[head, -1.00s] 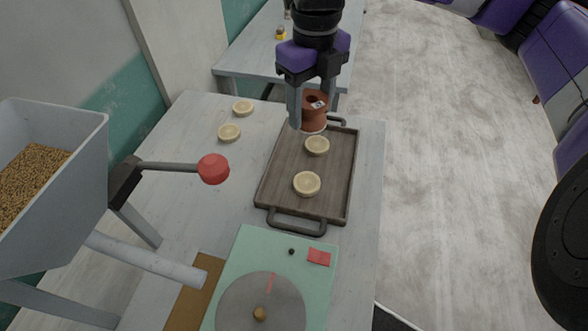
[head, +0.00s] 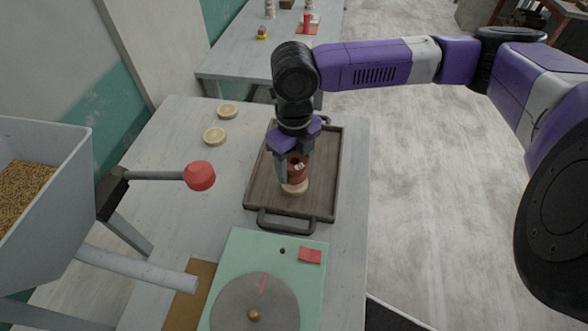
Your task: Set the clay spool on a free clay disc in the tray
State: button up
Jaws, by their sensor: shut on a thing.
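My gripper (head: 291,173) is shut on the clay spool (head: 298,166), a short reddish-brown cylinder with a small pale label. The spool is upright over the near part of the brown wooden tray (head: 264,192). A pale round clay disc (head: 295,188) shows directly beneath the spool. I cannot tell whether the spool touches this disc or hangs just above it. The tray's middle is partly hidden behind my gripper, and the other disc seen there earlier is out of sight.
Two pale discs, a far one (head: 227,111) and a nearer one (head: 214,137), lie on the table left of the tray. A red-knobbed lever (head: 199,176) juts in from the left. A green machine with a grey wheel (head: 255,306) stands in front.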

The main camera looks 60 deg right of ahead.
aim_at(294, 160)
notch_tip(294, 160, down, 2)
jog(key=shift+f, duration=0.15)
jog(key=o, duration=1.7)
jog(key=shift+c, duration=0.2)
notch_tip(294, 160, up, 12)
